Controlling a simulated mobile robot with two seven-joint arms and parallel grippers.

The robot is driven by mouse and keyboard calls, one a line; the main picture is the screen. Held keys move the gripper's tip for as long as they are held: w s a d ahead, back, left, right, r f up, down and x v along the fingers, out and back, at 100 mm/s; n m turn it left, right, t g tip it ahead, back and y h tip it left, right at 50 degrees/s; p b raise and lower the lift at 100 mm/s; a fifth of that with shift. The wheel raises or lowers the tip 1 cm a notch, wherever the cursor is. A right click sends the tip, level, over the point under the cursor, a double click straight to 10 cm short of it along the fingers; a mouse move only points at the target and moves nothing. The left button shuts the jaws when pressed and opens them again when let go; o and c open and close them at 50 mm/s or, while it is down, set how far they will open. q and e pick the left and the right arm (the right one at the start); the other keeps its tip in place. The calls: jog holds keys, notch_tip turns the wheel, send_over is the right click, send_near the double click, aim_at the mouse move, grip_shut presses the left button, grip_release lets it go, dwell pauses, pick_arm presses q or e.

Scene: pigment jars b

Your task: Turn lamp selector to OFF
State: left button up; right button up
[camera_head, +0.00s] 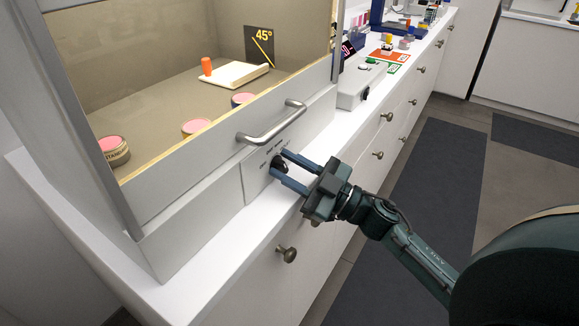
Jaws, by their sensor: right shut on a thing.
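The lamp selector (279,164) is a small dark knob on the front panel (256,176) of a grey booth, below the booth's metal bar handle. My right gripper (280,165) reaches in from the right, with its two blue-grey fingers around the knob, shut on it. The fingers partly cover the knob. The labels around it are too small to read, so I cannot tell which position it points to. My left gripper is not in view.
The booth's bar handle (271,124) juts out just above my fingers. Inside the booth are pink-topped jars (115,150) and a pale block with an orange peg (207,66). A grey device (361,84) stands farther along the counter. Drawer knobs (287,255) stick out below.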

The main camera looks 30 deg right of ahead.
jog(key=n+g, duration=0.1)
jog(key=n, duration=0.3)
jog(key=shift+g+y+p, duration=0.4)
jog(key=shift+a+f+n+g+p, duration=0.1)
jog(key=shift+n+g+p, duration=0.25)
jog(key=shift+n, duration=0.85)
jog(key=shift+f+n+g+p, duration=0.1)
jog(key=shift+n+g, duration=0.45)
jog(key=shift+n, duration=0.65)
jog(key=o, duration=0.6)
jog(key=shift+s, duration=0.1)
jog(key=b+v, duration=0.1)
jog(key=v, duration=1.2)
